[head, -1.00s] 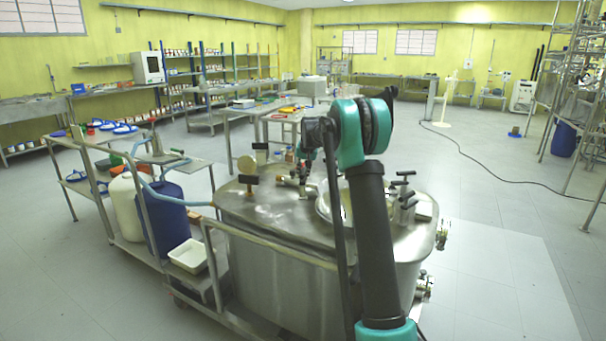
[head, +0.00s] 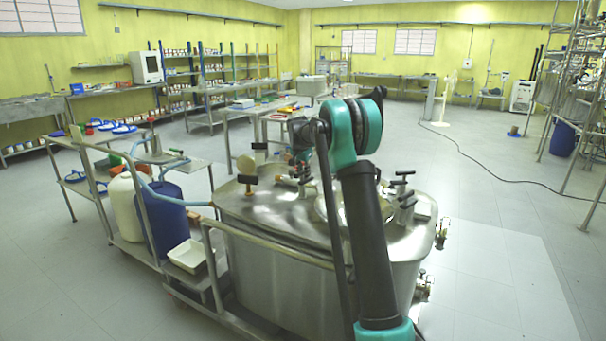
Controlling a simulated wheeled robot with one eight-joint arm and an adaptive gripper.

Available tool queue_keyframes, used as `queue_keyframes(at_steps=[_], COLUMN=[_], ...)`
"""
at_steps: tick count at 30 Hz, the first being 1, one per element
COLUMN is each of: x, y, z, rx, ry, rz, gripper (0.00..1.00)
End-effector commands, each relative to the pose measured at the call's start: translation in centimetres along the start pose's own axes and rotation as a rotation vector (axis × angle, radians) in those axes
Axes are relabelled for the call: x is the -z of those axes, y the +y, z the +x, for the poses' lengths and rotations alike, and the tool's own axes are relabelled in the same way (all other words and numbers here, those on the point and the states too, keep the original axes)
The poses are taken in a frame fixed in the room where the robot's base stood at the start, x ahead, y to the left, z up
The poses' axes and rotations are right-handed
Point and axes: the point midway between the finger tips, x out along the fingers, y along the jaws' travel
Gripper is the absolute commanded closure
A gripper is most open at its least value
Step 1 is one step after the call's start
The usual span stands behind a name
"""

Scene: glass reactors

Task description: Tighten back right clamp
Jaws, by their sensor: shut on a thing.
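My gripper (head: 303,168) is small and dark at the back middle of the lid, left of my teal arm joint. It points down and is shut on a clamp there, whose handle is mostly hidden by the fingers. My arm covers part of the lid.
A metal rail (head: 275,243) runs along the front left of the reactor. A cart beside it holds a blue drum (head: 165,220), a white drum (head: 126,205) and a white tray (head: 187,256). A pale blue hose (head: 150,180) reaches the lid. Open floor lies to the right.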

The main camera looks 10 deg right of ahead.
Motion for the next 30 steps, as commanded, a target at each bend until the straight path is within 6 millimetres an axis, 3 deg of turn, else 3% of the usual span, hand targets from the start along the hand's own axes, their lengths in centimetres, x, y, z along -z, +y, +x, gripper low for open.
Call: queue_keyframes(at_steps=[30], x=[-0.4], y=[1.0], z=[-0.4], rx=[-0.34], ry=[0.177], rz=[0.819], gripper=[1.0])
